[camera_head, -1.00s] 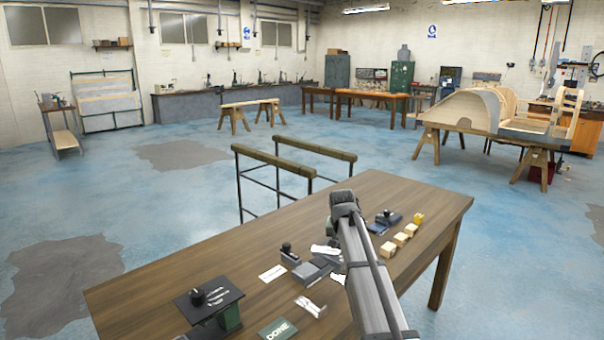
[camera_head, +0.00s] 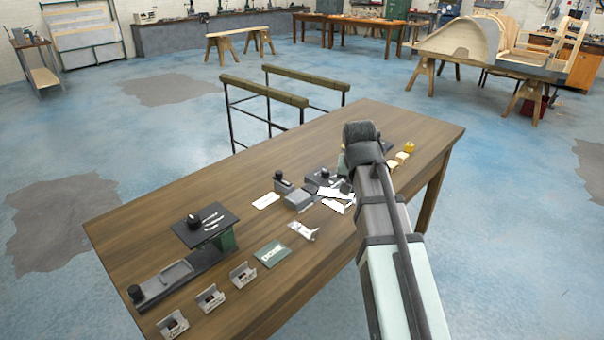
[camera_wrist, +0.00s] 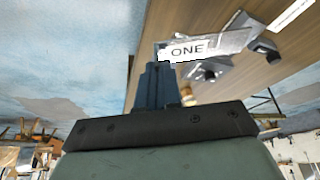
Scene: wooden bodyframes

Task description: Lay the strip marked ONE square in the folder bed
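The strip is over the brown table. In the head view my arm hides the gripper; bright white pieces show just left of the arm. Beside them is a grey block with black knobs (camera_head: 299,199), perhaps the folder; it cannot be told for sure where its bed is. A dark knobbed device shows beyond the strip in the wrist view (camera_wrist: 207,72).
The wooden table (camera_head: 160,215) also holds a black-topped stand with thin strips (camera_head: 215,214), a long dark tool with a grey plate (camera_head: 176,274), several small grey holders (camera_head: 210,298), a green DONE card (camera_head: 271,254) and yellow blocks (camera_head: 402,157).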

